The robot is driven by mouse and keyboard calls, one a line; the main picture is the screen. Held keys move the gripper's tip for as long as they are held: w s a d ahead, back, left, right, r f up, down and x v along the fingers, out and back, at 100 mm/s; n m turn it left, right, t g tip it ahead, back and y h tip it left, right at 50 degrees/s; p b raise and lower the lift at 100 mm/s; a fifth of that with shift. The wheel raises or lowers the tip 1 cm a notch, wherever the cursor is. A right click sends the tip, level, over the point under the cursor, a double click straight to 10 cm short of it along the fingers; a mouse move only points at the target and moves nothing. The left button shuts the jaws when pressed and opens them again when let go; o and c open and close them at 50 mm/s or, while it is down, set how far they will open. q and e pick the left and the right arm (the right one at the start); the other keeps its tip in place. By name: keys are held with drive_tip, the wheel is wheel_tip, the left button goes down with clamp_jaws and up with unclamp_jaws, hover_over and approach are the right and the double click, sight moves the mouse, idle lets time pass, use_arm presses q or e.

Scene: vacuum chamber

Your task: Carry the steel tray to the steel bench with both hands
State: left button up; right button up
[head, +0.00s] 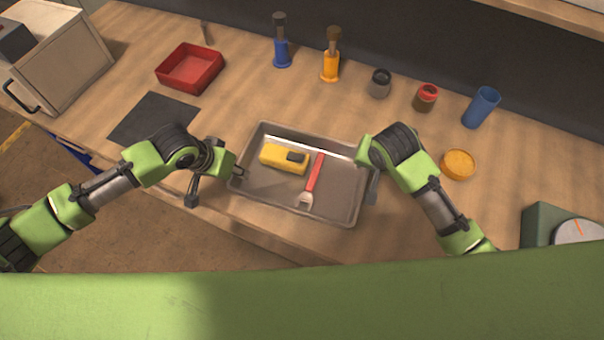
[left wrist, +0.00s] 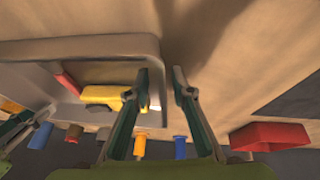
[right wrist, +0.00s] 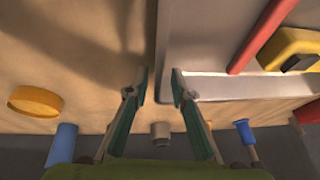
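The grey steel tray (head: 335,186) lies on the wooden worktop, holding a yellow block-like item with a dark patch (head: 284,158) and a red-handled tool (head: 314,175). My left gripper (head: 240,172) is at the tray's left rim. In the left wrist view its fingers (left wrist: 162,78) are apart, with the rim (left wrist: 154,50) between them. My right gripper (head: 371,186) is at the right rim, partly hidden by its own arm. In the right wrist view its fingers (right wrist: 159,78) are apart, with the rim (right wrist: 162,45) between them. No steel bench is recognisable in view.
Behind the tray stand a blue holder (head: 282,54), an orange holder (head: 330,65), two jars (head: 379,84) and a blue cup (head: 481,108). A yellow disc (head: 458,164) lies right, a red bin (head: 190,69) and dark mat (head: 152,118) left. A dial scale (head: 548,222) stands far right.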

use_arm(q)
drive_tip(key=shift+w+d+f, duration=0.2)
drive_tip(key=shift+f, duration=0.45)
use_arm(e)
drive_tip(key=shift+w+f, duration=0.25)
drive_tip(key=shift+f, duration=0.4)
use_arm(q)
drive_tip(key=shift+c, duration=0.3)
use_arm(e)
drive_tip(key=shift+c, duration=0.3)
use_arm(q)
clamp_jaws()
use_arm(e)
clamp_jaws()
use_arm(q)
drive_tip(key=shift+w+r, duration=0.15)
drive_tip(key=shift+r, duration=0.1)
use_arm(e)
drive_tip(key=shift+w+r, duration=0.1)
drive_tip(key=shift+r, duration=0.15)
